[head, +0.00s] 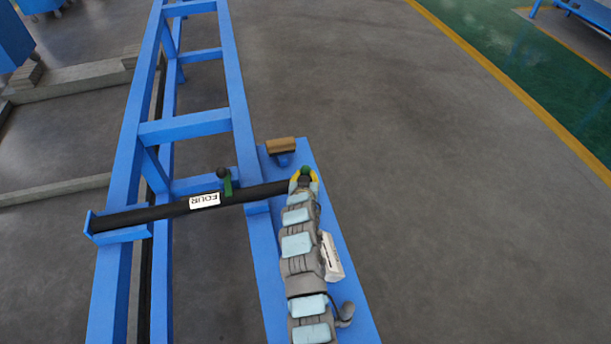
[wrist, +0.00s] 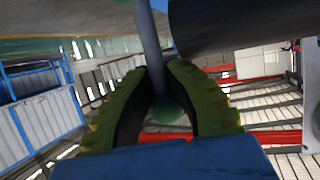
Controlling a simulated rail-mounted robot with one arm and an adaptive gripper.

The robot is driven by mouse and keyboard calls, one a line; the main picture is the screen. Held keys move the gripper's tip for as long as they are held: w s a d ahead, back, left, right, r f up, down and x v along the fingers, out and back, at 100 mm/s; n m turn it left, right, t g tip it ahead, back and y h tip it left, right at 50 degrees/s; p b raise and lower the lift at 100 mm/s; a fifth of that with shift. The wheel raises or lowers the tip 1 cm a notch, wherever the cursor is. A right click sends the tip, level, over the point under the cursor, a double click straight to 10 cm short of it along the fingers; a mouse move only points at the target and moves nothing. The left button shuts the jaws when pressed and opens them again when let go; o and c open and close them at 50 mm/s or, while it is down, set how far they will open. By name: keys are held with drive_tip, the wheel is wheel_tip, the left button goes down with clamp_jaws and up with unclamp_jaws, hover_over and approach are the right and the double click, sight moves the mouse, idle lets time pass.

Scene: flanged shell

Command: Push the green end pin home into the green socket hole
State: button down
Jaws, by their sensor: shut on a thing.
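My gripper (wrist: 168,100) has its yellow-green fingers with dark pads shut around the green end pin, a grey rod (wrist: 150,45) with a green knob (wrist: 168,108) between the fingers. In the head view my gripper (head: 305,180) is at the right end of a black bar (head: 170,210), and a bit of the green pin (head: 306,170) shows there. In the wrist view a dark cylinder (wrist: 240,25), likely the bar, is close at the upper right. I cannot make out the green socket hole or tell how deep the pin sits.
The bar lies across a blue ladder-like frame (head: 185,128) and carries a white label (head: 205,200). A green handle with a dark knob (head: 226,182) stands on it. A brown block (head: 281,145) sits on the blue plate beyond my gripper. Grey floor to the right is clear.

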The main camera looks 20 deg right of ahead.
drive_tip(key=shift+f, duration=0.3)
drive_tip(key=shift+r, duration=0.3)
idle(0.5)
drive_tip(key=shift+s+d, duration=0.1)
drive_tip(key=shift+f+b, duration=0.35)
drive_tip(key=shift+f, duration=0.1)
idle(1.5)
drive_tip(key=c, duration=1.5)
unclamp_jaws()
drive_tip(key=o, duration=0.4)
drive_tip(key=shift+s+d+f, duration=0.1)
drive_tip(key=shift+d, duration=0.1)
drive_tip(key=shift+a, duration=0.1)
drive_tip(key=shift+a, duration=0.1)
